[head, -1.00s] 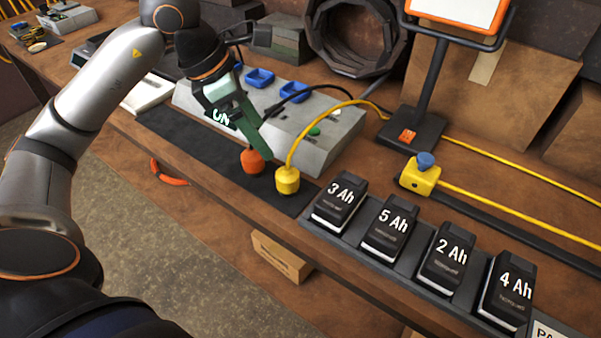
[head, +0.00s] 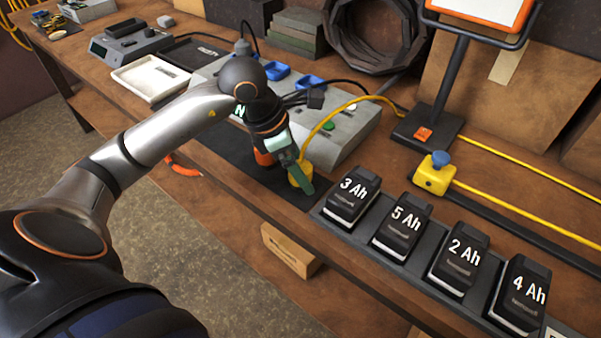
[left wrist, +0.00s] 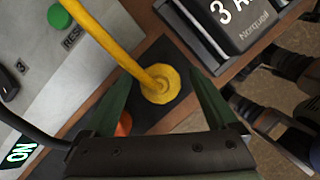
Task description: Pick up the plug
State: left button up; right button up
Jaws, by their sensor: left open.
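The yellow plug (head: 294,178) with its yellow cable stands on the black mat (head: 228,150) in front of the grey control box. In the left wrist view the plug (left wrist: 160,86) is seen from above, between and ahead of my two green fingers. My left gripper (head: 304,182) is open and close over the plug, with one finger in front of it; I see no grip on it. The left gripper also shows in the left wrist view (left wrist: 162,92). An orange plug-like piece (head: 263,157) stands just left of the yellow plug, partly hidden by my gripper. My right gripper is out of view.
A row of black batteries, labelled 3 Ah (head: 353,196), 5 Ah (head: 402,226), 2 Ah and 4 Ah, stands close on the right. The grey control box (head: 345,135) is behind. A yellow block with a blue knob (head: 434,175) lies further right.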

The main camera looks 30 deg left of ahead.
pick_arm(q)
grip_shut()
dwell(0.8)
